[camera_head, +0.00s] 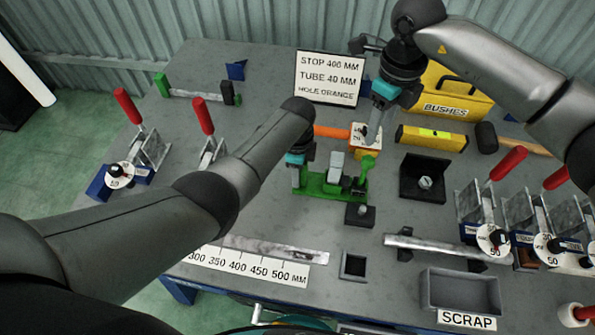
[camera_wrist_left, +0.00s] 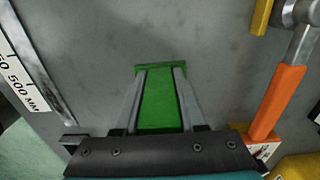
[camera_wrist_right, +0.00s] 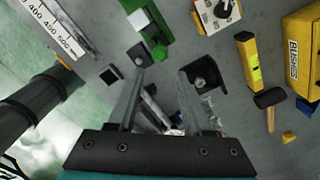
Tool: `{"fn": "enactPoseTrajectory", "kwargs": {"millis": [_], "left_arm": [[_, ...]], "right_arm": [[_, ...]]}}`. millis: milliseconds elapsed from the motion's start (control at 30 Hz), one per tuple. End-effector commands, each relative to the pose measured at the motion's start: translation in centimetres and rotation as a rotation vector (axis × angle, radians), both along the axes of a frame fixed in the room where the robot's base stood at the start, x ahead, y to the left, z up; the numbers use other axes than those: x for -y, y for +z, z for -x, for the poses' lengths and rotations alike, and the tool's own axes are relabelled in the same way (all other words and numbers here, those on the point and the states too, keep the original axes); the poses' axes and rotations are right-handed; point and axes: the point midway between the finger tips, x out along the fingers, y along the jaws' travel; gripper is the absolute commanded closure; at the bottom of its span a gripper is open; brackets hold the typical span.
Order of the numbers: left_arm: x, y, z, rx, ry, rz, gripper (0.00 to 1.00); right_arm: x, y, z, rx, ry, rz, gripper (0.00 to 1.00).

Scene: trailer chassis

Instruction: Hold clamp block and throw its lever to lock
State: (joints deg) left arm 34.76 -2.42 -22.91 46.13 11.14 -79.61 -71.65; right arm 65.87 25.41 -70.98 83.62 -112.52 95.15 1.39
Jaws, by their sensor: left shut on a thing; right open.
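The green clamp block (camera_head: 318,187) sits on the bench near its middle, with a grey piece standing on it. Its green lever (camera_head: 367,165) stands up at the right end of the block. My left gripper (camera_head: 297,182) is shut on the left end of the block; in the left wrist view the block (camera_wrist_left: 158,105) lies between both fingers. My left arm hides part of the bench beside it. My right gripper (camera_head: 374,130) is open and empty, above and to the right of the lever. In the right wrist view the green block (camera_wrist_right: 151,28) is above the fingers.
A black bracket (camera_head: 424,178) with a bolt stands to the right. A yellow bar (camera_head: 432,137), a yellow bushes case (camera_head: 450,98) and red-handled clamps (camera_head: 507,163) are further right. A scrap tray (camera_head: 460,290) is in front.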

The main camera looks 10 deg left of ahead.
Motion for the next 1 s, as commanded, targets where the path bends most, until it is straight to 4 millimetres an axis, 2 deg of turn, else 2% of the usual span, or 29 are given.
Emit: {"fn": "enactPoseTrajectory", "kwargs": {"millis": [733,1000], "left_arm": [[-0.06,-0.03,0.04,-0.001,0.001,-0.001,1.00],[-0.06,-0.03,0.04,-0.002,0.001,-0.001,1.00]], "right_arm": [[0.00,0.00,0.00,0.000,0.000,0.000,0.50],[-0.10,-0.01,0.09,0.001,-0.017,0.002,0.80]]}}
